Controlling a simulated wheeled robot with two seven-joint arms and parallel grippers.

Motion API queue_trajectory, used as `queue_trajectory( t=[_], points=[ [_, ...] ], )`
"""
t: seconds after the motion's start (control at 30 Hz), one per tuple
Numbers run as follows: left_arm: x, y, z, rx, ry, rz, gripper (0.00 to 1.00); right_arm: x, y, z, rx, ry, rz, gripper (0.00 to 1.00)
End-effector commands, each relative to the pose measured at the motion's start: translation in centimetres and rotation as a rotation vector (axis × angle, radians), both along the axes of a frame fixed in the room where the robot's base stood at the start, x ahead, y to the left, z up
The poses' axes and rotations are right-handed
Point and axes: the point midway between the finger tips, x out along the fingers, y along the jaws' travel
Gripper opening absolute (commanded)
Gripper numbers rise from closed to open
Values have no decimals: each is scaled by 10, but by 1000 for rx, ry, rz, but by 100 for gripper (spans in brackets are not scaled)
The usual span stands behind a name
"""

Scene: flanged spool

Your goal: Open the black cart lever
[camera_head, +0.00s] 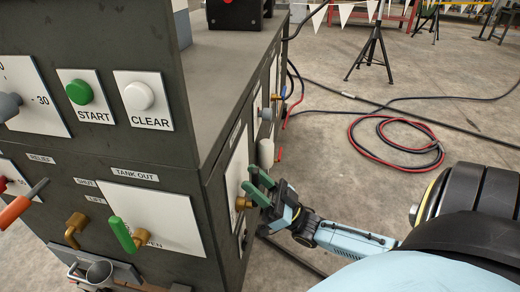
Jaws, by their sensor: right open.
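The black cart (110,45) fills the left side, its front and right side panels showing. On its front, a lever with a green handle (122,234) on a brass stem sits on the white TANK OUT plate (175,215). My right gripper (259,183) is at the cart's right side panel, open, close to a brass fitting (242,203). Two green bars show at its end; I cannot tell whether one is a lever handle on that fitting. Contact is also unclear. My left gripper is not in view.
An orange-handled lever (18,208) and a brass hook-shaped part (75,230) are on the cart's front. A metal cup (98,271) is at the lower left. A red and black hose (398,140) lies coiled on the floor. A black stand (374,45) is behind it.

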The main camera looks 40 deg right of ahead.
Motion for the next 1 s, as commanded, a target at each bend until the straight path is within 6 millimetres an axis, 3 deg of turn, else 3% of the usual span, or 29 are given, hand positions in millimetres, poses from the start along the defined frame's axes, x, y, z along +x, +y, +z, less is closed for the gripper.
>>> queue_trajectory(
  t=[0.17,0.6,1.0],
  points=[
    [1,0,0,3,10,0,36,-10,-6,-12,-1,4,-1,42],
    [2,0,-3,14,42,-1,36,-67,-40,-79,0,5,-1,42],
    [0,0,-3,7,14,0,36,-82,-48,-95,-1,1,0,42]
  ],
)
